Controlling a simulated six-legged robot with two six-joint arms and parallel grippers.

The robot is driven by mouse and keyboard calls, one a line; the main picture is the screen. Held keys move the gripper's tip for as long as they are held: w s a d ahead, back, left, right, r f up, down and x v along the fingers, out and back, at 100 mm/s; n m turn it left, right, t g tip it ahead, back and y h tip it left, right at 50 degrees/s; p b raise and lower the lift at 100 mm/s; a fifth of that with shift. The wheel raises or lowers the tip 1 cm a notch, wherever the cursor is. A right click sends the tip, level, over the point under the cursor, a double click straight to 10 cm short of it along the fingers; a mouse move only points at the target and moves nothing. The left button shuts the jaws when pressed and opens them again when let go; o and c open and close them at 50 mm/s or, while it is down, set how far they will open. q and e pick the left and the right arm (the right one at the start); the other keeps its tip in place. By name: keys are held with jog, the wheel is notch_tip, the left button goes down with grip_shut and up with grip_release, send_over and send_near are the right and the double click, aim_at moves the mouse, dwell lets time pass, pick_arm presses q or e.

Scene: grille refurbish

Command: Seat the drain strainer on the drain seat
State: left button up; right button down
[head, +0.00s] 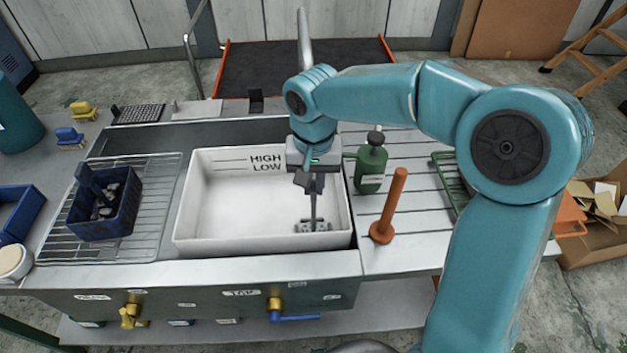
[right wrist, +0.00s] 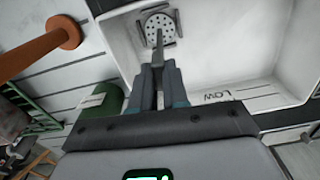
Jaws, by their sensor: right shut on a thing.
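The drain strainer (head: 313,226) is a grey perforated disc with an upright stem, low in the right front part of the white basin (head: 215,215). My right gripper (head: 314,188) points down over the basin, shut on the top of the stem. The right wrist view shows the disc of the strainer (right wrist: 158,27) beyond the fingertips (right wrist: 158,68). Dark grey pieces of the drain seat (right wrist: 170,13) show around the disc's edge. I cannot tell whether the disc rests in the seat or hangs just above it. My left gripper is not in view.
An orange-brown plunger-like post (head: 393,205) and a green bottle (head: 371,165) stand right of the basin. A blue basket (head: 105,215) sits on a wire rack (head: 160,190) at the left. The basin's left part is clear.

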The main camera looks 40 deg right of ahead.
jog(key=shift+f, duration=0.1)
dwell(0.4)
jog(key=shift+c, duration=2.4)
grip_release()
jog(key=shift+r+p, duration=2.9)
jog(key=shift+r, duration=0.7)
jog(key=shift+f, duration=0.1)
jog(key=shift+s, duration=0.15)
